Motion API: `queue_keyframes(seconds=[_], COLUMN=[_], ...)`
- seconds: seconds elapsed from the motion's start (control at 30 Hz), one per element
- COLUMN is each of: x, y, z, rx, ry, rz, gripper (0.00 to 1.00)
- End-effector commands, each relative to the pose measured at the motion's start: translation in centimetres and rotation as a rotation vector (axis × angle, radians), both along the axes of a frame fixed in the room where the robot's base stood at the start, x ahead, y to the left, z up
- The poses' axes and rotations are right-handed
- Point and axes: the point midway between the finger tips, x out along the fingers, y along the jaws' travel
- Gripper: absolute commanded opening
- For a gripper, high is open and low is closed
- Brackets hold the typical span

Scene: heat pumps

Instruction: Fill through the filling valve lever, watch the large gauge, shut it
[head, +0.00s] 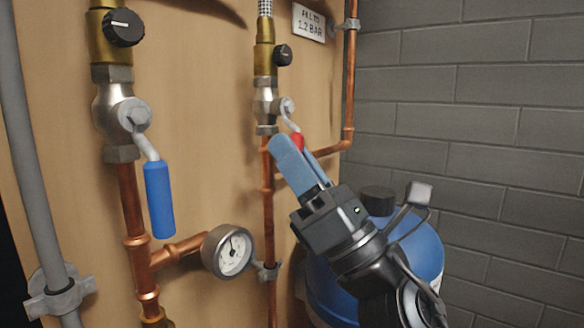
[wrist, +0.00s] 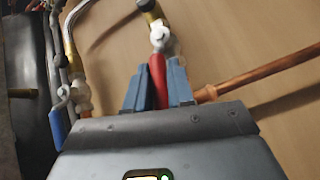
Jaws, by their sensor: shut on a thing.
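The red filling valve lever (head: 298,139) hangs down and slightly right from its silver valve (head: 266,104) on the thinner copper pipe. My gripper (head: 284,146) reaches up from the lower right, with its blue fingers over the red handle. In the wrist view the red lever (wrist: 158,78) lies between the two fingers of my gripper (wrist: 157,88), shut on it. The lower handle is hidden by the fingers. The large round gauge (head: 228,250) sits at lower centre; its needle points roughly straight up, and its numbers are too small to read.
A blue-handled lever (head: 159,199) hangs from the larger valve (head: 121,113) at left. Black knobs (head: 123,28) sit above the valves. A sign (head: 309,22) appears to read fill to 1.2 bar. A blue tank (head: 421,245) stands behind my arm, near a grey block wall (head: 465,130).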

Motion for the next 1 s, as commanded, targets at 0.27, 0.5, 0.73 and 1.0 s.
queue_keyframes(seconds=[0.27,0.5,0.73,1.0], x=[0.2,0.2,0.1,-0.5], y=[-0.1,-0.1,-0.1,-0.8], z=[-0.2,-0.2,-0.1,-1.2], rx=[-0.005,-0.003,-0.003,-0.005], ry=[0.0,0.0,-0.002,-0.001], rz=[-0.004,-0.004,-0.002,-0.004], gripper=[0.0,0.32,0.41,0.41])
